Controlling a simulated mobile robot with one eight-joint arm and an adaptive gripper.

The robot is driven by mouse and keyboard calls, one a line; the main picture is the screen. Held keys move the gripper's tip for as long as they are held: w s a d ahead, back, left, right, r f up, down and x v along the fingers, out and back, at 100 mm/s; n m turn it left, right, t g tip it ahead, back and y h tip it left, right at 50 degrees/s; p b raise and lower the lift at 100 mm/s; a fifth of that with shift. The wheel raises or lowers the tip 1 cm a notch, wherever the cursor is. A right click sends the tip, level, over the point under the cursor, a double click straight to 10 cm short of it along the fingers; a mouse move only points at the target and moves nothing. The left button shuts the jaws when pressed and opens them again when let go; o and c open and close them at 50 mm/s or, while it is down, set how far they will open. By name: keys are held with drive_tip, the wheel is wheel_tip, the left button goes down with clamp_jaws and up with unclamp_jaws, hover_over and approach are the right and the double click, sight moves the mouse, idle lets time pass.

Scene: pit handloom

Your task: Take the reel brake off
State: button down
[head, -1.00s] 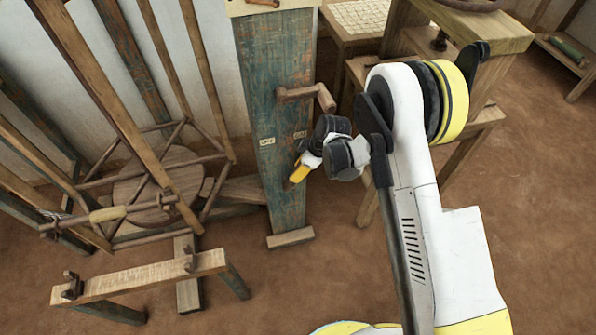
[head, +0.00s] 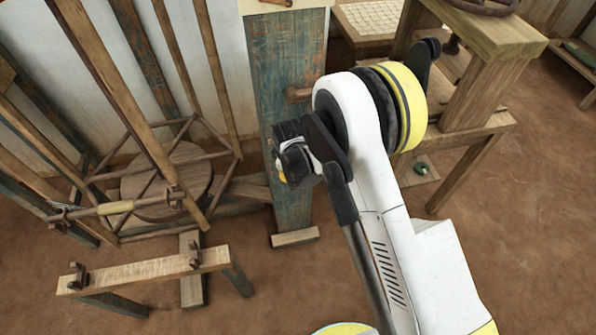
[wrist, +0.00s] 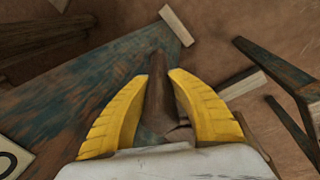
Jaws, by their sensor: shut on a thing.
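The brake's wooden lever (wrist: 157,90) is a dark brown bar over a worn blue-green post (head: 288,55). In the wrist view it lies between the two yellow fingers of my gripper (wrist: 160,82), which are shut on it. In the head view only a short brown stub of the lever (head: 298,94) shows on the post; my arm hides the rest. There my gripper (head: 280,168) is in front of the post, its fingers mostly hidden. A pale label plate (wrist: 12,160) with a dark mark shows at the lower left of the wrist view.
A large wooden reel frame (head: 165,185) stands left of the post. A low wooden trestle (head: 145,272) is in front of it. A heavy wooden frame (head: 480,80) stands right of my arm. The brown floor at lower right is clear.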

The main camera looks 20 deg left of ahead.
drive_tip(key=shift+s+a+f+t+h, duration=0.15)
drive_tip(key=shift+s+a+t+h, duration=0.2)
drive_tip(key=shift+a+h, duration=0.15)
drive_tip(key=shift+s+a+f+t+h, duration=0.1)
drive_tip(key=shift+s+a+t+h, duration=0.2)
drive_tip(key=shift+a+h, duration=0.15)
drive_tip(key=c, duration=1.4)
unclamp_jaws()
drive_tip(key=shift+a, duration=0.1)
drive_tip(key=shift+c, duration=0.2)
drive_tip(key=v, duration=1.2)
